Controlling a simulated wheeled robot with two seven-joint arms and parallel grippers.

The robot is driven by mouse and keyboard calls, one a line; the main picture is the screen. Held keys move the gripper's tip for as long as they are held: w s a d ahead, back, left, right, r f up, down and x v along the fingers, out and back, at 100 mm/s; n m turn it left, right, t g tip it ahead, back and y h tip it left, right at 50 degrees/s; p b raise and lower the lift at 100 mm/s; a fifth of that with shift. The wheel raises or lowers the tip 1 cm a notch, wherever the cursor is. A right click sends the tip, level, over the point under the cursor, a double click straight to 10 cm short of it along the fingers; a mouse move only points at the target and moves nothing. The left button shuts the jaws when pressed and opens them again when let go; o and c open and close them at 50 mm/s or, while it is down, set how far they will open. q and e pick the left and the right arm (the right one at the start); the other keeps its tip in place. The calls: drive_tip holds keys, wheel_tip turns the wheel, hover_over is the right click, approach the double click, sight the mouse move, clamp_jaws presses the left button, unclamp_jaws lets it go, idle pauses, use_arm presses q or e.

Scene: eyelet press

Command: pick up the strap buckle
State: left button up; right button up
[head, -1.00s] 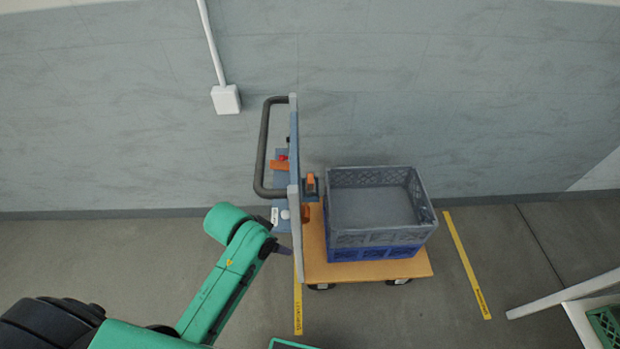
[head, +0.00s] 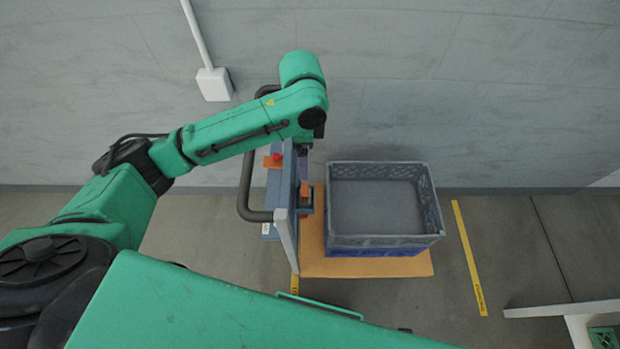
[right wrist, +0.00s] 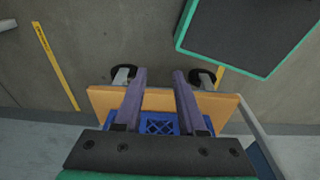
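A small orange piece (head: 306,189) sits in a dark blue-grey holder on the right side of the cart's upright panel; it looks like the strap buckle, but it is too small to be sure. My left gripper (head: 304,168) points down just above it, its purple fingers mostly hidden under the green wrist. I cannot tell whether they are open or touch the piece. My right gripper (right wrist: 158,82) shows only in the right wrist view, its two purple fingers apart with nothing between them, facing the cart's side.
A grey crate (head: 432,205) stacked on a blue crate (head: 380,252) stands on the cart's wooden deck (head: 315,262). The panel (head: 286,215) carries a dark tube handle (head: 245,190), a red button (head: 277,157) and another orange part (head: 271,162).

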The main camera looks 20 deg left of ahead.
use_arm(q)
drive_tip(key=p, duration=0.1)
hover_over(304, 190)
drive_tip(key=s, duration=0.1)
drive_tip(key=f, duration=0.5)
drive_tip(key=shift+a, duration=0.2)
drive_tip(key=shift+w+d+f+p, duration=0.1)
drive_tip(key=shift+w+f+p, duration=0.15)
drive_tip(key=shift+f, duration=0.4)
drive_tip(key=shift+w+f+p, duration=0.15)
drive_tip(key=shift+w+f, duration=0.15)
drive_tip(key=shift+f, duration=0.3)
wheel_tip(304, 190, down, 4)
drive_tip(key=shift+w+d+r+p, duration=0.15)
drive_tip(key=shift+r+p, duration=0.05)
drive_tip(key=shift+p, duration=0.25)
drive_tip(key=shift+f, duration=0.3)
drive_tip(key=shift+s, duration=0.3)
drive_tip(key=c, duration=0.4)
drive_tip(key=shift+w, duration=0.15)
drive_tip(key=c, duration=0.5)
clamp_jaws()
use_arm(e)
drive_tip(key=s+r, duration=0.2)
drive_tip(key=s, duration=0.1)
drive_tip(key=s+r, duration=0.1)
drive_tip(key=s, duration=0.1)
drive_tip(key=shift+d, duration=0.25)
